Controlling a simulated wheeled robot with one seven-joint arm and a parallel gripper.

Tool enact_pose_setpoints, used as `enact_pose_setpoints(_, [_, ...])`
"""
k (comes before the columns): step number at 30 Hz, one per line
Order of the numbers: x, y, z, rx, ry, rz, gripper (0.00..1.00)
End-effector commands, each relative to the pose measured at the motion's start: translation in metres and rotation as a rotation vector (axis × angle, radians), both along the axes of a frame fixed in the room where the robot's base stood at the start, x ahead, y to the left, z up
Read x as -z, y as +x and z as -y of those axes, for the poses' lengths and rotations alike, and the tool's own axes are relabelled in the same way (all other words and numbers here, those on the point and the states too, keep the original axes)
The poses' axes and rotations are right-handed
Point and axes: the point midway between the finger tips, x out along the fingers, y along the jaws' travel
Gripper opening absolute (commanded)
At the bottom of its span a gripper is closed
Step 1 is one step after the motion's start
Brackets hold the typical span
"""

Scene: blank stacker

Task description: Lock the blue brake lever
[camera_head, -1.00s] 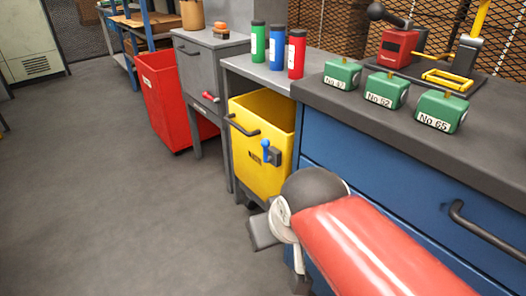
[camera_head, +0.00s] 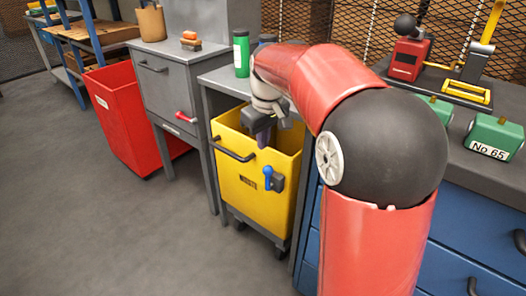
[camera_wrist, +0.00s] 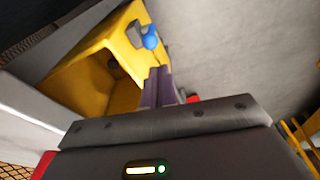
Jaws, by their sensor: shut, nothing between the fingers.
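The blue brake lever (camera_head: 268,174) stands roughly upright on a dark bracket on the front of the yellow cart (camera_head: 236,188). In the wrist view its blue knob (camera_wrist: 150,38) shows just beyond the fingertips, against the yellow cart wall (camera_wrist: 104,42). My gripper (camera_head: 262,139) is shut and empty. It hangs over the cart's opening, above and behind the lever, pointing down. In the wrist view the purple fingers of my gripper (camera_wrist: 160,72) lie close together and do not appear to touch the lever.
A grey cabinet (camera_head: 178,92) with a red handle and a red bin (camera_head: 122,128) stand left of the cart. A blue drawer unit (camera_head: 462,245) is on the right. A green bottle (camera_head: 241,54) stands on the shelf above the cart. The floor in front is clear.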

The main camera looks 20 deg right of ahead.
Motion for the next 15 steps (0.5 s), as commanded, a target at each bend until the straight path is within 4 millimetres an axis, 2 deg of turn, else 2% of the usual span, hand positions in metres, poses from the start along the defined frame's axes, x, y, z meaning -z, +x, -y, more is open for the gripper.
enact_pose_setpoints(5, [0.006, 0.016, 0.002, -0.025, 0.003, -0.019, 0.00])
enact_pose_setpoints(15, [0.007, 0.017, 0.002, -0.027, 0.003, -0.020, 0.00])
